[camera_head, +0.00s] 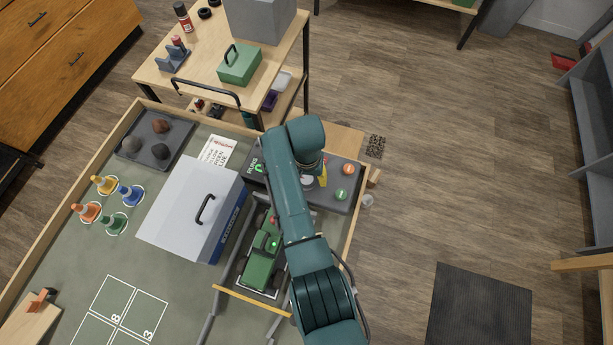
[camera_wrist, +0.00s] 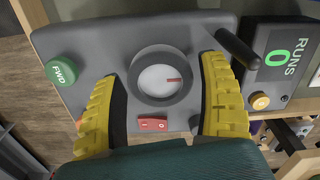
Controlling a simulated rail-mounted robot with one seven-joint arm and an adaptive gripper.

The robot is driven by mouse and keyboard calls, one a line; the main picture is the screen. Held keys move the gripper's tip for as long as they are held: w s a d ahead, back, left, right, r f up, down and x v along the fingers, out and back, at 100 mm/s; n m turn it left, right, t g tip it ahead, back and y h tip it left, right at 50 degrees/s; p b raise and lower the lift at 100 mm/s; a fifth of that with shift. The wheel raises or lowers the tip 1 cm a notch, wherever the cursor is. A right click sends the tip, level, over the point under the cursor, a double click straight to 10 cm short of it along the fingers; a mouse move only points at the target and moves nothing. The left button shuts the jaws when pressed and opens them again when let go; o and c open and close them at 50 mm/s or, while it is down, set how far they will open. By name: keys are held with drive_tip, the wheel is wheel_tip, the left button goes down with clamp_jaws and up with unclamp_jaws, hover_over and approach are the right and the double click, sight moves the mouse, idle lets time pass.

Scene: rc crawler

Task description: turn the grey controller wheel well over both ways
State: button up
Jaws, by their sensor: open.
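The grey controller (camera_wrist: 215,30) fills the wrist view, and part of it shows in the head view (camera_head: 338,204). Its round grey wheel (camera_wrist: 160,78) has a pale face with a red mark pointing right in the wrist view. My gripper (camera_wrist: 159,70) is open, one yellow finger on each side of the wheel. A gap shows between the left finger and the wheel; the right finger is closer, and I cannot tell if it touches. In the head view my arm hides most of the wheel and gripper.
The controller also bears a green button (camera_wrist: 62,71), a red rocker switch (camera_wrist: 153,124) and a black lever (camera_wrist: 236,46). A counter (camera_wrist: 285,62) beside it reads 0 runs. A green crawler (camera_head: 262,262) stands beside my arm. A lidded grey box (camera_head: 190,212) is further left.

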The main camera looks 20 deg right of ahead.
wheel_tip(320, 180, up, 12)
idle(0.3)
idle(0.4)
